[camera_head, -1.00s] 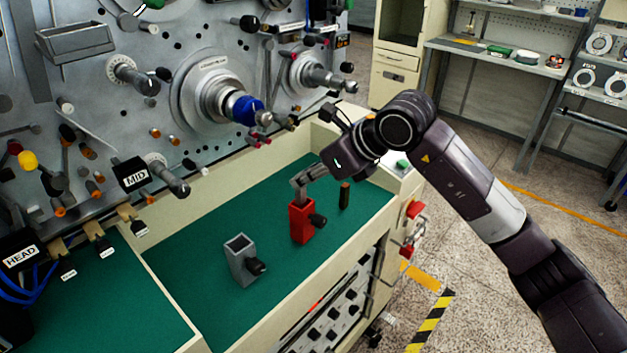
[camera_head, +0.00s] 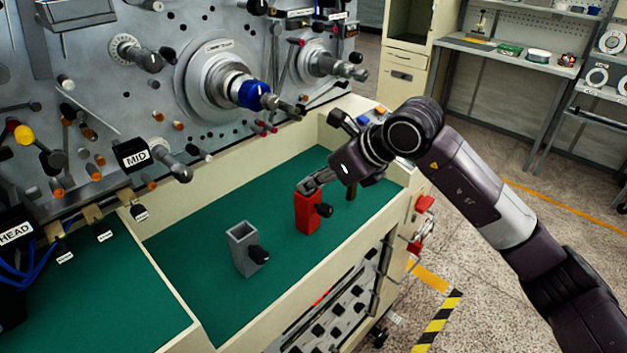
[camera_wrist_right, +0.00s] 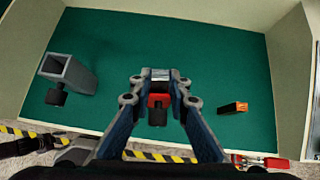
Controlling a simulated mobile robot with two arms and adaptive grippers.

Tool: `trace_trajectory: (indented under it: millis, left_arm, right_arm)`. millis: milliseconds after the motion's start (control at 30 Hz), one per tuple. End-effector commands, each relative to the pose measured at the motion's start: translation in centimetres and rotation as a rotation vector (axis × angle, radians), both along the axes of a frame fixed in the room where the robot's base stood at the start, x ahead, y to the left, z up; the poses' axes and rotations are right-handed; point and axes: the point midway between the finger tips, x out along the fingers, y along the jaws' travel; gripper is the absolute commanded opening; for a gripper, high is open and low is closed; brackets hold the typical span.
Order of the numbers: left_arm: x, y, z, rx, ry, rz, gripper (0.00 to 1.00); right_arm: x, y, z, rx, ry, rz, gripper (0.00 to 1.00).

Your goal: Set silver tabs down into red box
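The red box (camera_head: 308,214) stands upright on the green work surface, with a black knob on its side. My right gripper (camera_head: 308,186) is directly at its top opening. In the right wrist view, a small silver piece (camera_wrist_right: 160,74) sits between the fingertips of my right gripper (camera_wrist_right: 160,84), which look closed on it. Part of the red box (camera_wrist_right: 158,100) shows just below, between the fingers. The gripper hides most of the opening, so I cannot tell how deep the silver piece is. My left gripper is not in view.
A grey open box (camera_head: 243,250) with a black knob stands left of the red box. A small dark block (camera_head: 351,192) with an orange face (camera_wrist_right: 240,107) stands to the right. Raised cream walls edge the green tray (camera_head: 195,280). The winding machine's spindles (camera_head: 255,94) project behind.

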Motion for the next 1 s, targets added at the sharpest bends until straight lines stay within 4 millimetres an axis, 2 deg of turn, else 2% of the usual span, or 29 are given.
trace_trajectory:
  millis: [33,167,533,1000]
  left_arm:
    - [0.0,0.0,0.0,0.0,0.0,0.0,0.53]
    - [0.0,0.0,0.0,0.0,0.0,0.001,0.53]
    - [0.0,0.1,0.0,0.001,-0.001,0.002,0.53]
    - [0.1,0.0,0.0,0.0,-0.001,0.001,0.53]
  right_arm:
    - [0.0,0.0,0.0,0.001,-0.001,0.0,0.22]
    - [0.0,0.0,0.0,0.001,-0.001,0.0,0.36]
    - [-0.2,-0.4,0.5,0.0,-0.002,0.0,0.36]
    - [-4.2,-5.2,6.9,-0.001,-0.004,-0.002,0.36]
